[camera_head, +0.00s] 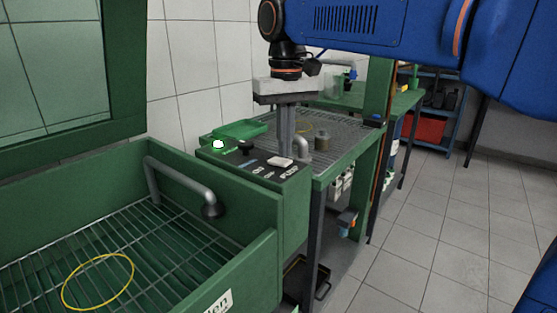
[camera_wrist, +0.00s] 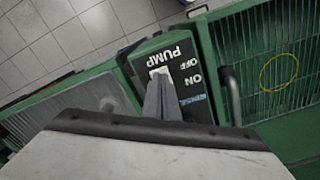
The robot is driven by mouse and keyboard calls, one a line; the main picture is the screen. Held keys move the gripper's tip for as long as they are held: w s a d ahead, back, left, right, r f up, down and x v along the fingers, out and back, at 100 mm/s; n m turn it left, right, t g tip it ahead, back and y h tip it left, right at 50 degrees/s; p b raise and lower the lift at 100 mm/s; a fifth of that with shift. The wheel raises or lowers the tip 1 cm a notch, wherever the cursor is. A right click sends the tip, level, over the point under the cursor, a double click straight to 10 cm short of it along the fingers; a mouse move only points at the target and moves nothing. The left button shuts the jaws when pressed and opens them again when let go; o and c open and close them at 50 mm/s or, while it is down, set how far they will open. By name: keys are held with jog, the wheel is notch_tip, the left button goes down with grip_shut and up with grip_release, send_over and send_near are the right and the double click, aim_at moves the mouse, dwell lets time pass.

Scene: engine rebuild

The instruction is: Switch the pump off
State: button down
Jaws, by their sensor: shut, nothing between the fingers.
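The control panel (camera_head: 255,172) is a dark plate on a green box, with white lettering and a blue label. In the wrist view the panel (camera_wrist: 182,70) reads PUMP, OFF, ON and RINSE. A pale switch (camera_head: 280,162) sits on it; in the wrist view the switch (camera_wrist: 158,72) shows beside OFF, partly hidden by my fingers. My gripper (camera_head: 287,152) is shut and empty, pointing down at the panel. Its fingertips (camera_wrist: 160,82) are at the switch; I cannot tell whether they touch it. A bright white lamp (camera_head: 218,144) and a black knob (camera_head: 245,145) are farther left.
A green basin (camera_head: 262,235) with a wire grate and a grey spout (camera_head: 185,182) stands at the left, a yellow ring (camera_head: 98,282) on the grate. Behind the panel is a grated bench (camera_head: 345,140) with a small cylindrical part (camera_head: 321,140). Tiled floor (camera_head: 430,220) is clear at the right.

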aim_at(285, 161)
jog(key=shift+f, duration=0.8)
dwell(0.6)
jog(key=shift+r, duration=3.5)
